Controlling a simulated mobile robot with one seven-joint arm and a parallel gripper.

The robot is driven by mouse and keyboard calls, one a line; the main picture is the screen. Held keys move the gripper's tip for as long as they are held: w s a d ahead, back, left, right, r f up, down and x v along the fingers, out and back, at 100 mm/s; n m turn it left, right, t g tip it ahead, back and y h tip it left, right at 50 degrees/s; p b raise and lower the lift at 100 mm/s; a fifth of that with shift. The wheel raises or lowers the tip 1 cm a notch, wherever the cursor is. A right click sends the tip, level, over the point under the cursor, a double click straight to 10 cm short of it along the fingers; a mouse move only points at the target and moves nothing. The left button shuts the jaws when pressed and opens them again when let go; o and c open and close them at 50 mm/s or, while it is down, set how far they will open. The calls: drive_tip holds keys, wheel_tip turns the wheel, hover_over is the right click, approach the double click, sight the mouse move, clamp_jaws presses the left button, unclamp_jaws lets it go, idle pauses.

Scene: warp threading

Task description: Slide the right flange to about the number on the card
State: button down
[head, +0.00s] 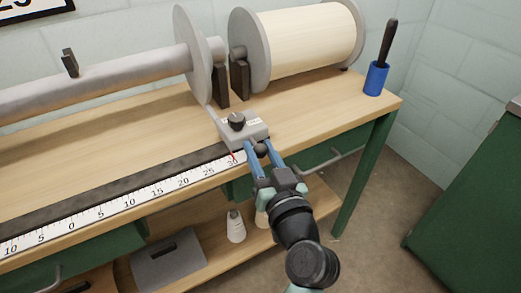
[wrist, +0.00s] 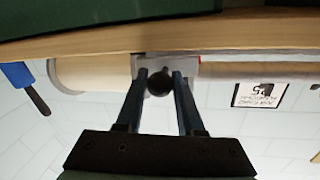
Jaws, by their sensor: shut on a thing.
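The right flange (head: 190,60) is a grey disc on a long grey beam, joined by a thin arm to a grey block (head: 243,130) with a black knob on top. A dark ball handle (head: 260,150) sits on the block's front. My gripper (head: 258,152) is shut on this handle; in the wrist view its fingers flank the ball (wrist: 159,83). A red pointer (head: 234,157) stands at about 30 on the white scale (head: 130,204). The card (head: 35,8) is cut off in the head view and appears upside down in the wrist view (wrist: 262,95); its number looks like 25.
A large cream roll (head: 310,40) lies behind the block, to its right. A blue cup (head: 376,78) with a dark-handled tool stands at the bench's right end. The dark rail along the scale is clear left of the block.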

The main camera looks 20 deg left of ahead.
sight(234, 163)
drive_tip(key=s+a, duration=0.1)
drive_tip(key=s, duration=0.1)
drive_tip(key=s+a, duration=0.2)
drive_tip(key=shift+s+a, duration=0.2)
drive_tip(key=shift+s, duration=0.1)
drive_tip(key=shift+w, duration=0.1)
drive_tip(key=c, duration=0.5)
unclamp_jaws()
drive_tip(key=shift+c, duration=0.2)
drive_tip(key=shift+d, duration=0.1)
drive_tip(key=v, duration=1.2)
drive_tip(key=shift+s+d+b, duration=0.2)
drive_tip(key=shift+s+b, duration=0.1)
drive_tip(key=shift+s, duration=0.05)
